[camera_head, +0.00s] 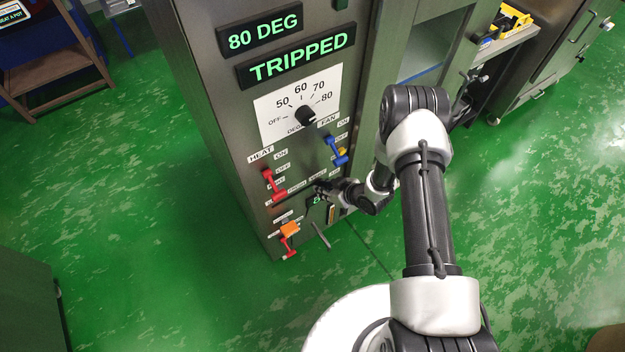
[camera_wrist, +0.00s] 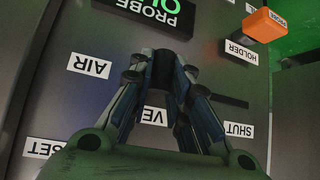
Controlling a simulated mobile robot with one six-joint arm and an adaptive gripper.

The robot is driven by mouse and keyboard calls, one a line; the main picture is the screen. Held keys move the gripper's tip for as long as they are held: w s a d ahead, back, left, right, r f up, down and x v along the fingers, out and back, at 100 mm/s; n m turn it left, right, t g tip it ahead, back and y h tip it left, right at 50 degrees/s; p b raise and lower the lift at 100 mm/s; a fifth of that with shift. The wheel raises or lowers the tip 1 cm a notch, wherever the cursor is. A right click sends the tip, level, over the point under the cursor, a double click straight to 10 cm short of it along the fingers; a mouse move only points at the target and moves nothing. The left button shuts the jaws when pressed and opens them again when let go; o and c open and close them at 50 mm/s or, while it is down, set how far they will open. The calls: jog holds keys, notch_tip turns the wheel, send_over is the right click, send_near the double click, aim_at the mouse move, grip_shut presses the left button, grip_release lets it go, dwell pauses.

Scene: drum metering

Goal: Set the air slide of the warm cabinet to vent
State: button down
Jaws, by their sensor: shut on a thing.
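The warm cabinet (camera_head: 215,120) has a grey control panel. My gripper (camera_head: 322,187) is at the panel's lower part. In the wrist view my gripper (camera_wrist: 165,75) is shut on the dark air slide knob (camera_wrist: 163,68), which is largely hidden by the fingers. The AIR label (camera_wrist: 90,65) is left of the fingers. The VENT label (camera_wrist: 153,115) is partly covered behind them, and the SHUT label (camera_wrist: 239,129) is to the right. A dark slot (camera_wrist: 232,100) shows to the right of the fingers, above SHUT. The knob appears at the VENT side; its exact position is hidden.
Displays read 80 DEG (camera_head: 264,34) and TRIPPED (camera_head: 297,54). A dial (camera_head: 306,115), red HEAT lever (camera_head: 270,183) and blue FAN lever (camera_head: 335,149) sit above my gripper. An orange probe (camera_head: 289,229) is below left.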

jog(key=shift+w+d, duration=0.25)
jog(key=shift+w, duration=0.05)
jog(key=c, duration=1.8)
grip_release()
jog(key=shift+s, duration=0.1)
jog(key=v, duration=1.2)
